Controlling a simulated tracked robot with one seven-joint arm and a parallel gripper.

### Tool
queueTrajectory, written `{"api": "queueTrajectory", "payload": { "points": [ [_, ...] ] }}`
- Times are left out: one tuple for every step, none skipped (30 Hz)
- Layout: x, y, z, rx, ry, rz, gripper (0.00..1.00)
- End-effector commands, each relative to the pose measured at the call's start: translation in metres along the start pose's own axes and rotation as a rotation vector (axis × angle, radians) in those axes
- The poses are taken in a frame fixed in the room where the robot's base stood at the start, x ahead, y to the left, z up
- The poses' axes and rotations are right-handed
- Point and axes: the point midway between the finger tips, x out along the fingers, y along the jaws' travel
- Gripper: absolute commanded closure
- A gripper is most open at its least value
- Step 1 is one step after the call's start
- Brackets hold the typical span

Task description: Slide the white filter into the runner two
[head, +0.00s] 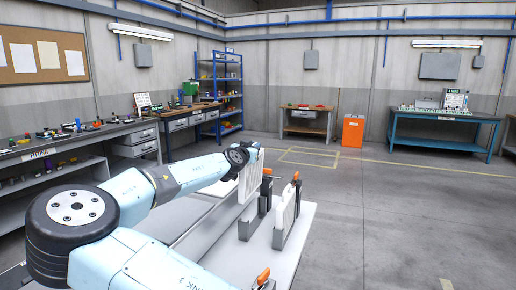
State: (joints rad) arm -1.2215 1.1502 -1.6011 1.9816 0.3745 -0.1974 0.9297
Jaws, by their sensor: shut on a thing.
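My arm reaches from the lower left to the white platform, and my gripper (250,157) is at its far end, over the nearest fixtures. It is shut on a white upright panel, the white filter (249,180), which stands below the gripper. The arm's end hides part of the panel's top. I cannot tell which is runner two, or whether the filter touches a slot.
The white platform (286,262) carries the fixtures, and another orange handle (263,276) sits at its near edge. A workbench with parts (75,137) runs along the left. An orange cabinet (353,131) and a blue bench (440,117) stand at the back. The floor at right is clear.

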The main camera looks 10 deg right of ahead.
Motion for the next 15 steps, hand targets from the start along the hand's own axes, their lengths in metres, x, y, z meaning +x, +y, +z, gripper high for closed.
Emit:
{"api": "queueTrajectory", "payload": {
  "points": [
    [-0.001,-0.001,0.0,-0.019,0.003,0.005,1.0],
    [-0.002,-0.001,0.0,-0.034,0.004,0.011,1.0],
    [-0.003,-0.001,-0.001,-0.057,0.007,0.02,1.0],
    [-0.004,-0.001,-0.001,-0.076,0.009,0.027,1.0],
    [-0.003,0.0,0.002,-0.07,0.007,0.026,1.0],
    [-0.003,0.001,0.005,-0.069,0.007,0.025,1.0],
    [-0.003,0.001,0.008,-0.069,0.006,0.025,1.0],
    [-0.003,0.001,0.01,-0.068,0.006,0.025,1.0],
    [-0.003,0.002,0.014,-0.068,0.006,0.026,1.0],
    [-0.003,0.002,0.016,-0.068,0.006,0.026,1.0],
    [-0.003,0.003,0.018,-0.068,0.005,0.026,1.0],
    [-0.003,0.003,0.021,-0.068,0.006,0.026,1.0],
    [-0.003,0.004,0.024,-0.068,0.006,0.026,1.0],
    [-0.003,0.004,0.026,-0.068,0.006,0.026,1.0],
    [-0.003,0.005,0.029,-0.068,0.006,0.026,1.0]
  ]
}}
